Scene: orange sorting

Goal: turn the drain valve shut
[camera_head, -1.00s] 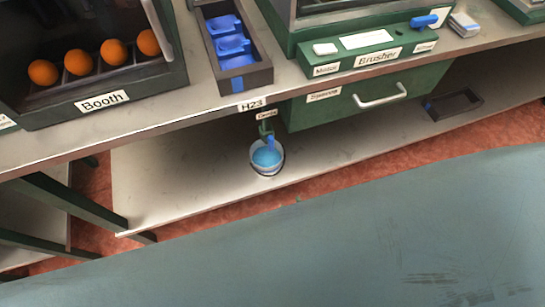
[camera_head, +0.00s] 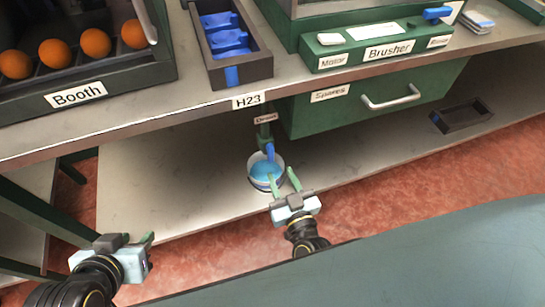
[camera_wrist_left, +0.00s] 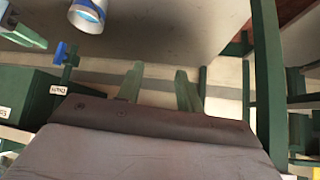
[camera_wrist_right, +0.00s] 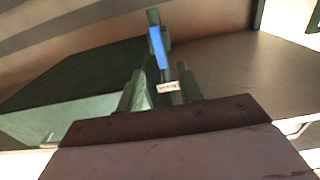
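The drain valve has a blue handle (camera_head: 270,152) on a green pipe under the table edge, below a small "Drain" label (camera_head: 265,119). The handle hangs down over a white bucket (camera_head: 252,180) of blue liquid. My right gripper (camera_head: 283,181) is open and empty in front of the bucket. In the right wrist view the blue handle (camera_wrist_right: 158,47) is ahead, just beyond the fingertips and roughly between them, apart from them. My left gripper (camera_head: 143,240) is open and empty at the lower left. The left wrist view shows the valve (camera_wrist_left: 66,54) and bucket (camera_wrist_left: 88,14) at upper left.
A green "Spares" drawer (camera_head: 330,110) with a metal handle (camera_head: 391,98) is right of the valve. A dark tray (camera_head: 461,115) lies on the lower shelf (camera_head: 150,170). The table edge overhangs the valve. The shelf left of the bucket is clear.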

